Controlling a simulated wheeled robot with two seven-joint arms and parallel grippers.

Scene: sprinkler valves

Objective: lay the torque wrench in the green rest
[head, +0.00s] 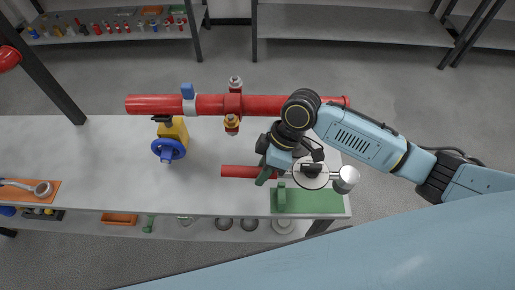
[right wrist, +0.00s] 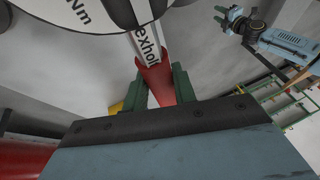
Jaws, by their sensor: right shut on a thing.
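The torque wrench has a red handle (head: 245,171), a round white dial and a silver head (head: 346,178). My right gripper (head: 268,172) is shut around the red handle, near the dial. The right wrist view shows the handle (right wrist: 155,80) between its dark green fingers (right wrist: 162,88). The wrench lies level across the picture. The green rest (head: 318,203) is a flat base with a raised block (head: 281,196) at the table's right front; the wrench is just behind it in the picture, its height unclear. My left gripper (right wrist: 222,15) shows small in the right wrist view, fingers apart and empty.
A red pipe (head: 160,104) with fittings runs along the table behind the wrench. A yellow valve with a blue handwheel (head: 168,149) stands left. An orange tray (head: 45,190) lies far left. The table (head: 205,190) is bare between valve and rest.

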